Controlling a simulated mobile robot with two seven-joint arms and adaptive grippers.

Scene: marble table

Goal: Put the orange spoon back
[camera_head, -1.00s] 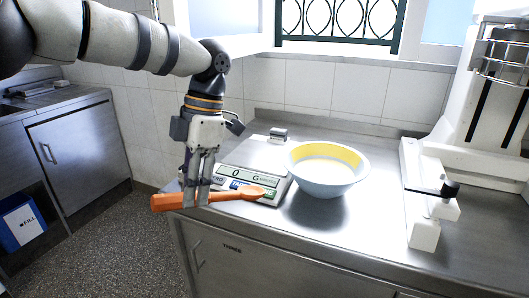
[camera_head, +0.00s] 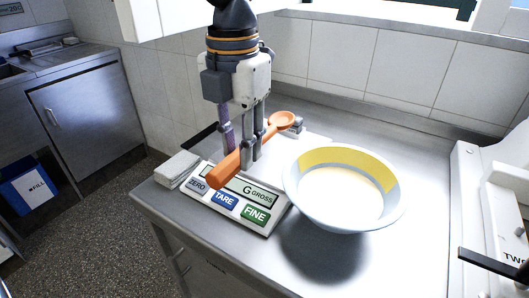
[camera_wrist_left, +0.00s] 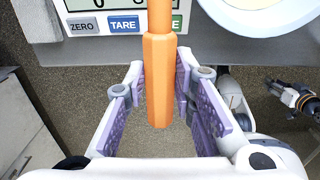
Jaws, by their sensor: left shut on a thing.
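The orange spoon (camera_head: 224,171) is held above the kitchen scale (camera_head: 279,204) in the head view. Its handle points toward the front left and its bowl end toward the back right. My left gripper (camera_head: 245,152) points down and is shut on the spoon's handle. In the left wrist view, the spoon's handle (camera_wrist_left: 158,85) runs between the purple finger pads of the left gripper (camera_wrist_left: 160,100). My right gripper (camera_wrist_left: 296,101) seems to show small at the right of that view; its jaws are unclear. It is not in the head view.
A pale blue bowl (camera_head: 302,200) with yellow and white inside stands right of the scale on the steel counter (camera_head: 400,262). A folded white block (camera_head: 178,168) lies left of the scale. A white machine (camera_head: 490,200) stands at the right. The front middle counter is clear.

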